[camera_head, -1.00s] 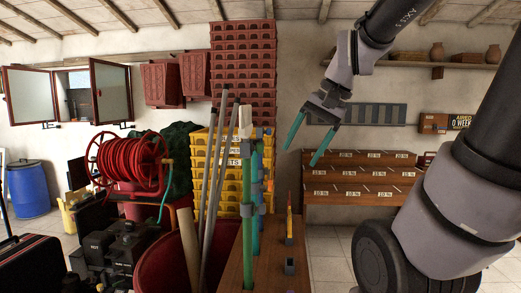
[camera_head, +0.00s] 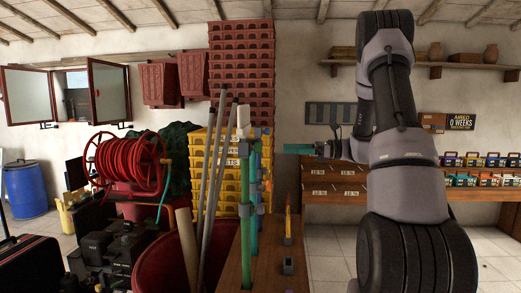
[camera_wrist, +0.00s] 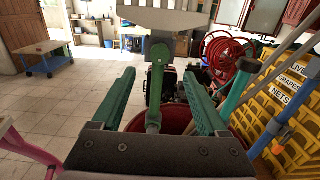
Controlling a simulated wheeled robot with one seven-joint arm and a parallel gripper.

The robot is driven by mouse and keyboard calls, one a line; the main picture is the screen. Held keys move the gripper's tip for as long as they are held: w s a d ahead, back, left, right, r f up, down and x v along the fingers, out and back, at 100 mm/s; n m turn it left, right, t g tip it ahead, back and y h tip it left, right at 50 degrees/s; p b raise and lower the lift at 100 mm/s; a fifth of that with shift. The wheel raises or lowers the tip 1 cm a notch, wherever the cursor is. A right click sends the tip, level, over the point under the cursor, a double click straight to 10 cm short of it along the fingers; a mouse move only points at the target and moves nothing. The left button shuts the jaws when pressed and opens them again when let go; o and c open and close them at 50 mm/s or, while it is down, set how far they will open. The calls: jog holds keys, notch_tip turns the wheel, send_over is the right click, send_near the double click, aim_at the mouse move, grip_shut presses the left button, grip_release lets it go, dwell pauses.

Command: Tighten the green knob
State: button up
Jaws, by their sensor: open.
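Green poles stand upright in the head view, the nearest one a green pole (camera_head: 247,210) with a pale top and grey clamps. No separate green knob stands out clearly in the head view. In the wrist view a green piece with a round bolt-like head (camera_wrist: 159,50) stands between my fingers, below a pale toothed part (camera_wrist: 168,14); I cannot tell whether this is the knob. My gripper (camera_head: 287,149) is open and empty, its green fingers pointing left, right of the poles. In the wrist view my gripper (camera_wrist: 158,78) has a finger on each side of that piece, with no contact visible.
A red tub (camera_head: 160,265) holding grey poles is on the left. Yellow crates (camera_head: 200,165) and red crates (camera_head: 242,70) are stacked behind. A hose reel (camera_head: 125,165) stands farther left. Floor is clear at the right.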

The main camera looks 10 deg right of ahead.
aim_at(260, 148)
jog(key=x, duration=1)
jog(key=shift+w+a, duration=0.15)
jog(key=shift+a, duration=0.15)
grip_shut()
